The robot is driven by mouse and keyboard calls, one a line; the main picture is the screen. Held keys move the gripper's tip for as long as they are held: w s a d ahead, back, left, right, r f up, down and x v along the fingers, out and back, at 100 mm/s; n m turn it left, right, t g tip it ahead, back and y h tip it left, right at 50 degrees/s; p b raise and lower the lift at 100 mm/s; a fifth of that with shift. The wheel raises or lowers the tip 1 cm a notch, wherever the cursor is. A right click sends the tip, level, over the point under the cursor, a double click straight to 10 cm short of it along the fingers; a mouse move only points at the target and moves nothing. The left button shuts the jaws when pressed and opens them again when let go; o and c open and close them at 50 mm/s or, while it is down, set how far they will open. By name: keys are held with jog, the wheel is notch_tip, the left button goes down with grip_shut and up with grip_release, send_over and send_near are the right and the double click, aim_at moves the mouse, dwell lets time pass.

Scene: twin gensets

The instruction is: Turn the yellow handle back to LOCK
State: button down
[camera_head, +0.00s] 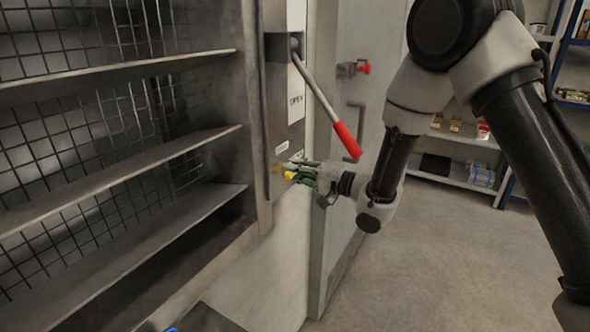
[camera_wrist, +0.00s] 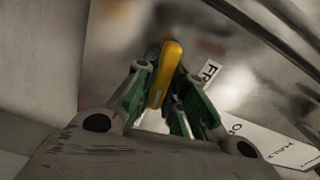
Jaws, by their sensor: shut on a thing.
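The yellow handle (camera_wrist: 167,70) is a slim yellow bar on a grey metal panel. In the wrist view it stands slightly tilted between the green-padded fingers of my gripper (camera_wrist: 160,97), which is shut on it. In the head view the gripper (camera_head: 300,172) reaches in from the right to the lower part of the panel (camera_head: 296,138). Only a little yellow of the handle (camera_head: 289,174) shows there, as the fingers cover most of it. No LOCK mark is readable.
A lever with a red grip (camera_head: 347,141) hangs just above my gripper, close to my wrist. Left is an open cabinet with metal shelves (camera_head: 120,160) and mesh. A grey door (camera_head: 358,110) with a red knob (camera_head: 364,69) stands behind. Open floor (camera_head: 440,260) lies to the right.

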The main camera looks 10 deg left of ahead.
jog(key=shift+f+m, duration=0.1)
jog(key=shift+m, duration=0.6)
jog(key=c, duration=1.5)
grip_release()
jog(key=shift+o, duration=0.2)
jog(key=shift+d, duration=0.1)
jog(key=v, duration=1.2)
